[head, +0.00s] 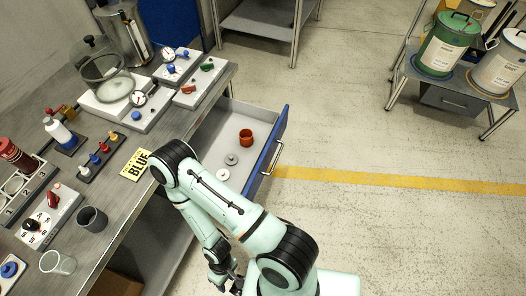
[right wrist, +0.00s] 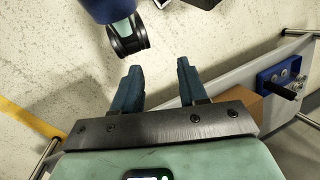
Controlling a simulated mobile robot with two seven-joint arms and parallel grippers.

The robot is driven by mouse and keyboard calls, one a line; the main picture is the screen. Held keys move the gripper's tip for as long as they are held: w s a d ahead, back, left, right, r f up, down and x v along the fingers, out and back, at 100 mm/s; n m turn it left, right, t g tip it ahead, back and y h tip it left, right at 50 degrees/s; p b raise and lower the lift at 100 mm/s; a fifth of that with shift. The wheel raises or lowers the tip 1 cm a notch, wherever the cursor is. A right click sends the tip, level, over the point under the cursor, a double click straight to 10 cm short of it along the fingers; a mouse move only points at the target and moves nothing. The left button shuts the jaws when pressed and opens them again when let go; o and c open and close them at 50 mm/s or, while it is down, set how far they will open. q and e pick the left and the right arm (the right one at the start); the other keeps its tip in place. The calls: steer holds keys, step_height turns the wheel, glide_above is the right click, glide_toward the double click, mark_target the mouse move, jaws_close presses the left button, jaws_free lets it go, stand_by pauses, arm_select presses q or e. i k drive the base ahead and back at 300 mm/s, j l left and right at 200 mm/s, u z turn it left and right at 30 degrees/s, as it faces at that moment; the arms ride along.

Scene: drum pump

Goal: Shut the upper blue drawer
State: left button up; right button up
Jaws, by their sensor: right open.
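The blue drawer (head: 269,152) is pulled out from under the workbench, its blue front and metal handle (head: 272,158) facing right. An orange-red cup and two small round pieces, one grey and one white, lie inside. My right arm crosses in front of the drawer's near part and hides it. My right gripper (head: 224,283) is low at the bottom of the head view, nearer than the drawer. In the right wrist view its two fingers (right wrist: 159,65) are apart with nothing between them. My left gripper is not in view.
The workbench (head: 110,205) carries a yellow card marked BLUE (head: 136,165), gauges, a glass vessel, bottles and cups. The floor right of the drawer is clear, with a yellow line (head: 390,180). In the right wrist view, a blue fixture with a black lever (right wrist: 280,83) is at right.

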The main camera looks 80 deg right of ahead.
mark_target(216, 137)
steer(key=z, duration=2.85)
